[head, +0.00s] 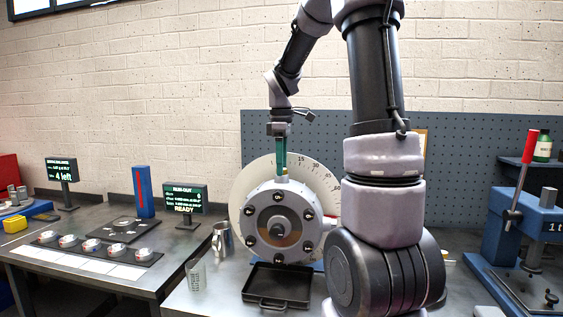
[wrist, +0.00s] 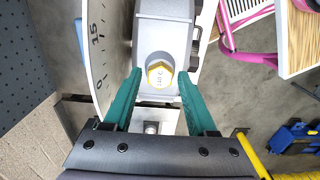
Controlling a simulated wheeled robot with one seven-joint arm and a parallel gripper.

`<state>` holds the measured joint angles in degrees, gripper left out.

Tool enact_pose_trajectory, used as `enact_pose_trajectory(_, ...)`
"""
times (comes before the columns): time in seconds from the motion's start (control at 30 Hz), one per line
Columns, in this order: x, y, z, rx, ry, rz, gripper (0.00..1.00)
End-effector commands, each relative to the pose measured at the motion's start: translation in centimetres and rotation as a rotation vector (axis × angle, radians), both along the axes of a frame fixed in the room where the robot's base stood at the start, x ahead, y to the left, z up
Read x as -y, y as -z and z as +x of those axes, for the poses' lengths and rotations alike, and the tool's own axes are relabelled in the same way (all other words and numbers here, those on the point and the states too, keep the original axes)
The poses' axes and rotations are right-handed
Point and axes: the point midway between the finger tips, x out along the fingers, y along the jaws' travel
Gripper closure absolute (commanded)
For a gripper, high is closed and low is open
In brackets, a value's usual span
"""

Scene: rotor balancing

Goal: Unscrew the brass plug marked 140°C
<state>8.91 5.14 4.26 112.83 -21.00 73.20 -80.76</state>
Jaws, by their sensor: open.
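The brass plug (wrist: 160,76) is a yellow hexagonal head with a pale marked face, set in the top of a grey housing (wrist: 165,35). Its marking is too small to read surely. In the head view the plug (head: 283,179) shows as a small yellow bit on top of the round grey housing (head: 270,213). My gripper (wrist: 160,78) points down with green fingers on either side of the plug, open, with a small gap visible at each side. In the head view my gripper (head: 281,170) is right above the housing's top; finger contact cannot be told there.
A pale graduated dial (head: 250,177) stands close behind the housing. A black tray (head: 270,287) lies in front, with a metal mug (head: 223,241) and a clear beaker (head: 196,277) to its left. A blue press (head: 528,225) stands at right.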

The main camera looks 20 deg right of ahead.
Motion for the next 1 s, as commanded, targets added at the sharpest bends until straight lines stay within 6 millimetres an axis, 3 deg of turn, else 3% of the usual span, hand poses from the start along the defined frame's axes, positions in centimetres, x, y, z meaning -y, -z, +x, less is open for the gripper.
enact_pose_trajectory(0.07, 0.00, -0.01, 0.00, 0.000, 0.000, 0.000, 0.43)
enact_pose_trajectory(0.2, 0.01, -0.03, 0.01, 0.000, 0.000, 0.000, 0.92)
enact_pose_trajectory(0.23, 0.01, -0.03, 0.01, 0.000, 0.000, 0.000, 1.00)
enact_pose_trajectory(0.47, 0.02, -0.07, 0.01, 0.001, -0.097, 0.000, 1.00)
enact_pose_trajectory(1.0, 0.04, -0.17, 0.02, -0.002, -0.932, 0.002, 1.00)
